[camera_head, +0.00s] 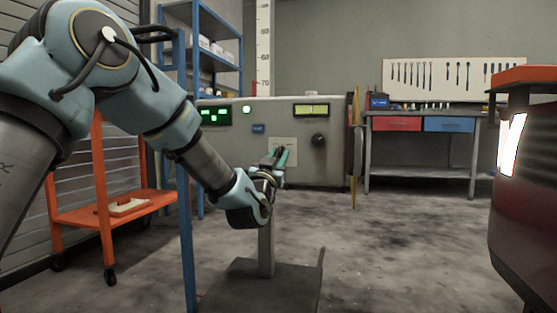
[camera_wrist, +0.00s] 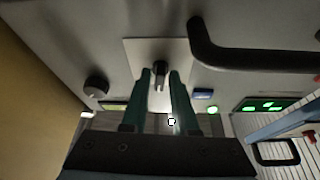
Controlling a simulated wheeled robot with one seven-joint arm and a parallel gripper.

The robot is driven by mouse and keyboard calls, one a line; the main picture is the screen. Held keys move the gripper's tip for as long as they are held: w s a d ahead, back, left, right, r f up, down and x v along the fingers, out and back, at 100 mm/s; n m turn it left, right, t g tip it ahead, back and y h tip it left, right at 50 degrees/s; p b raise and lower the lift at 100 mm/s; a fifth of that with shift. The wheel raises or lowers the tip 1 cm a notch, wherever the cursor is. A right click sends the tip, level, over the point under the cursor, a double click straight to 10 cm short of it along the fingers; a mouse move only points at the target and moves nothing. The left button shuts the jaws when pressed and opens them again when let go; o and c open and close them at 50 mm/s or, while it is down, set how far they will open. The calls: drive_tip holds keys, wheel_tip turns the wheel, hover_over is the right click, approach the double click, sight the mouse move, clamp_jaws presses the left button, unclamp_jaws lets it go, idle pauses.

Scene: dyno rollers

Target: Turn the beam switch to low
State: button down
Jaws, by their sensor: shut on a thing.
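The beam switch (camera_wrist: 160,72) is a small dark rotary knob on a pale square plate (camera_wrist: 134,56), which also shows on the grey console front in the head view (camera_head: 291,144). My gripper (camera_wrist: 160,78) has its two teal fingertips on either side of the knob and is shut on it. In the head view my gripper (camera_head: 281,157) reaches up to the plate and hides most of the switch. Any position marks around the knob are too small to read.
A second dark knob (camera_head: 319,139) is on the console (camera_head: 340,170), beside a lit display (camera_head: 311,110). A black bar handle (camera_wrist: 245,56) stands out near the plate. A blue post (camera_head: 186,200) and an orange cart (camera_head: 120,210) are left. A vehicle front (camera_head: 525,190) is right.

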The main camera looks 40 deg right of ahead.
drive_tip(key=n+t+y, duration=0.1)
drive_tip(key=n, duration=0.2)
drive_tip(key=n+t+y, duration=0.1)
drive_tip(key=n, duration=0.2)
drive_tip(key=shift+s+d+n+t, duration=0.1)
drive_tip(key=shift+s+n+t, duration=0.05)
drive_tip(key=shift+n+t, duration=0.25)
drive_tip(key=shift+n+t+y+p, duration=0.15)
drive_tip(key=shift+n+t+y, duration=0.4)
drive_tip(key=shift+n, duration=1.05)
drive_tip(key=shift+n+t+y+p, duration=0.2)
drive_tip(key=shift+n+y, duration=0.65)
drive_tip(key=shift+n, duration=0.75)
drive_tip(key=shift+t, duration=0.25)
drive_tip(key=c, duration=0.9)
unclamp_jaws()
drive_tip(key=shift+s, duration=0.1)
drive_tip(key=p+v, duration=0.3)
drive_tip(key=v, duration=0.7)
drive_tip(key=shift+s+a, duration=0.25)
drive_tip(key=shift+s, duration=0.05)
